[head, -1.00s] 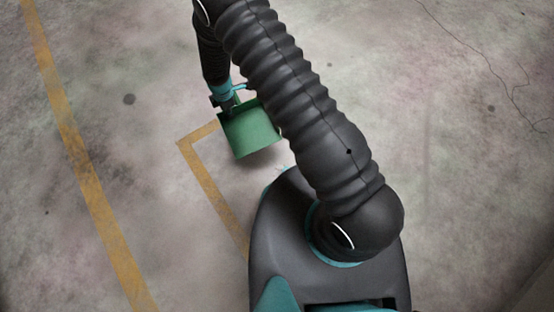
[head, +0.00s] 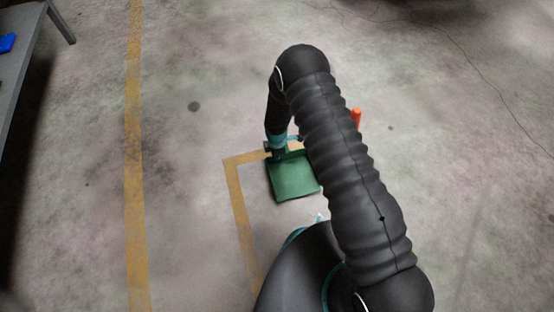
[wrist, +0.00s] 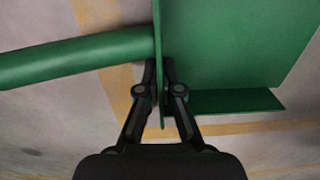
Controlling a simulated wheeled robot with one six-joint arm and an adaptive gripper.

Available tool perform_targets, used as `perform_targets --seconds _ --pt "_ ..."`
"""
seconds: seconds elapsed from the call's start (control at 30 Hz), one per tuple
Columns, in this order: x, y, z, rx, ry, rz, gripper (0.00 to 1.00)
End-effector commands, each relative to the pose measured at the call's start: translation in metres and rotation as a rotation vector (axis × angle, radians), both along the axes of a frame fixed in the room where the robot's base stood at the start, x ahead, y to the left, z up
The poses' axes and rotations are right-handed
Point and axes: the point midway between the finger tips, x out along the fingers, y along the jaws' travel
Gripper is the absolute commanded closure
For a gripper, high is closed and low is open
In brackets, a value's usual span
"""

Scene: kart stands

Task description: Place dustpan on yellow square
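The green dustpan (head: 293,178) is at the end of my arm in the head view, over or on the floor just inside the corner of the yellow square. The square's outline (head: 238,200) is painted on the floor; its right part is hidden by my arm and base. In the wrist view my gripper (wrist: 164,100) is shut on a thin upright wall of the dustpan (wrist: 235,45). The dustpan's round handle (wrist: 80,58) reaches to the left. Yellow tape (wrist: 118,85) shows beneath. I cannot tell whether the pan touches the floor.
A long yellow floor line (head: 135,170) runs along the left. A grey table (head: 22,60) with a blue object (head: 7,43) stands at the far left. An orange object (head: 357,117) shows partly behind my arm. The floor between the line and square is clear.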

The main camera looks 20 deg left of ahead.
Motion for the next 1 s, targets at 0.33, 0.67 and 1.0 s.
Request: perform_targets --seconds 0.33,0.67,1.0 --pt "0.0 0.0 -0.016 0.001 -0.001 0.0 1.0" --pt "0.0 0.0 -0.018 0.0 0.0 0.0 0.69" --pt "0.0 0.0 -0.014 0.0 0.0 0.0 0.69"
